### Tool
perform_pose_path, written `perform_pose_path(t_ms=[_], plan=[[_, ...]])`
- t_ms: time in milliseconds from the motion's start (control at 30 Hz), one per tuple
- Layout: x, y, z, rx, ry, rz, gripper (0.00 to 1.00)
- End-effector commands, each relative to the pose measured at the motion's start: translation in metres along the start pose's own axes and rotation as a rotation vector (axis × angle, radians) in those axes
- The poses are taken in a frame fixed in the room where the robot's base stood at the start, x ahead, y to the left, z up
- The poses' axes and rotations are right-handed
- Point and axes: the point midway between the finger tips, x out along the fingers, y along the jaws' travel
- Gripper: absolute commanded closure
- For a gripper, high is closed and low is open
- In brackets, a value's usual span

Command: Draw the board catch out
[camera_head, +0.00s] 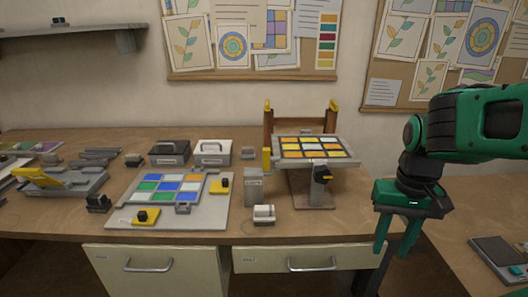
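A grey board (209,216) with blue, green, white and orange glass squares lies on the table at left. It bears a yellow piece with a black knob (145,217) at its front edge and another yellow piece with a black knob (221,186) at its right. A raised tilted panel (346,161) with orange and yellow squares stands on a post, with a black knob on a yellow piece (321,174) at its front. I cannot tell which is the board catch. My green gripper (395,247) is open, empty and pointing down, right of the panel and apart from everything.
A grey upright block (254,187) and a small white-topped block (264,214) stand between board and panel. Black and white handled boxes (213,152) are behind. Drawers (150,273) are below the front edge. A lower table is at right.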

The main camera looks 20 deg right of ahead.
Motion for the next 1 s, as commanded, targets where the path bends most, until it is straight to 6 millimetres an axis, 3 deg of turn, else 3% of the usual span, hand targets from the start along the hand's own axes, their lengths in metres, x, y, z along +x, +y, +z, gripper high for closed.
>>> perform_pose_path(t_ms=[133,267,367,500,600,800,900,1000], plan=[[-0.012,0.002,0.003,-0.040,0.014,-0.007,0.66],[-0.039,-0.021,-0.027,-0.210,0.017,0.000,0.66],[-0.073,-0.055,-0.063,-0.444,0.021,0.006,0.66],[-0.123,-0.123,-0.110,-0.836,0.022,0.013,0.66],[-0.154,-0.176,-0.133,-1.115,0.021,0.016,0.66],[-0.196,-0.267,-0.152,-1.567,0.017,0.018,0.66],[-0.207,-0.294,-0.154,-1.705,0.016,0.018,0.66],[-0.213,-0.308,-0.154,-1.784,0.014,0.017,0.66]])
